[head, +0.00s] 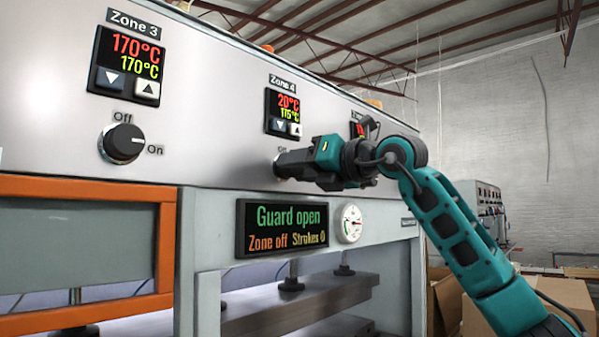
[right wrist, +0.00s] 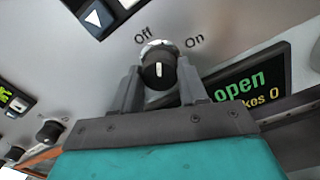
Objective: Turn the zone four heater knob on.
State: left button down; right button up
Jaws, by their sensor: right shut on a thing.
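The zone four heater knob (right wrist: 158,72) is round and black with a white pointer line. In the right wrist view it sits between the fingers of my right gripper (right wrist: 160,88), which is shut on it. Its line points roughly upward there, below and between the "Off" and "On" marks, nearer "Off". In the head view my right gripper (head: 283,166) reaches the panel below the Zone 4 display (head: 283,112) and mostly hides the knob. That display reads 20°C in red over 175°C. My left gripper is not in view.
The Zone 3 knob (head: 123,143) is to the left, its line toward "On". Below, a status screen (head: 283,228) reads "Guard open, Zone off, Strokes 0", beside a round gauge (head: 351,223). An orange guard frame (head: 85,188) stands lower left. Cardboard boxes (head: 562,294) are at the right.

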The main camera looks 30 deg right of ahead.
pick_arm(q)
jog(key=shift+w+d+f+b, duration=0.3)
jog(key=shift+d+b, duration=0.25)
jog(key=shift+b, duration=0.45)
pick_arm(e)
jog(key=shift+m+h, duration=0.3)
jog(key=shift+m, duration=5.6)
jog(key=o, duration=1.1)
jog(key=shift+c, duration=0.2)
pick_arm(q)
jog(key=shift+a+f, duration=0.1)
pick_arm(e)
jog(key=shift+s, duration=0.15)
